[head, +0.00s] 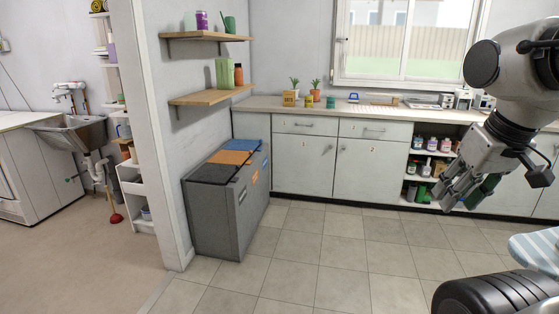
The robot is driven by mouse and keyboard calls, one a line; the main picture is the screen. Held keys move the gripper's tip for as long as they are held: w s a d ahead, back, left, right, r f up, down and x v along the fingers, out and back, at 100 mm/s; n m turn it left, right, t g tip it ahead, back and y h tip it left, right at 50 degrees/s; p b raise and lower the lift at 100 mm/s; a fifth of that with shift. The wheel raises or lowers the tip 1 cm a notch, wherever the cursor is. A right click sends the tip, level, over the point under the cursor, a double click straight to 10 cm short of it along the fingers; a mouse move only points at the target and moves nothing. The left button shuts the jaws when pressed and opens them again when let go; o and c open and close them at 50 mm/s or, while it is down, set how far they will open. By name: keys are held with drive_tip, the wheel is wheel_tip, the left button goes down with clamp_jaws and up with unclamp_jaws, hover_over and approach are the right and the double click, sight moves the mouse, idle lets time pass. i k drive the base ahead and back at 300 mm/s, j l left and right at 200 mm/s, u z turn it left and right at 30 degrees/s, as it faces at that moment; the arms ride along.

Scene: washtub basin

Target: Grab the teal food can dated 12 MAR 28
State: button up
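A small teal can (331,101) stands on the counter below the window, right of a potted plant. Its label and any date are too small to read. My gripper (452,191) is at the right, pointing down and to the left in front of the cabinets, far from that can. I cannot tell whether its fingers are open or shut. A dark green cylinder-like thing (486,188) shows beside the fingers. I cannot tell whether it touches them or lies behind.
The counter (260,103) also bears plants, a yellowish can (308,102) and a blue item (353,98). Open shelves (408,172) hold several bottles and jars. A grey bin (215,221) stands left; two wall shelves (211,96) hang above. The tiled floor (320,255) is clear.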

sight(331, 99)
drive_tip(key=i+z, duration=0.4)
drive_tip(key=i, duration=1.4)
drive_tip(key=i+u, duration=0.1)
drive_tip(key=i, duration=0.45)
drive_tip(key=i+l, duration=0.15)
drive_tip(key=i, duration=0.4)
drive_tip(key=i+l+u, duration=0.15)
drive_tip(key=i, duration=0.4)
drive_tip(key=i+l, duration=0.1)
drive_tip(key=i, duration=0.45)
drive_tip(key=u, duration=0.05)
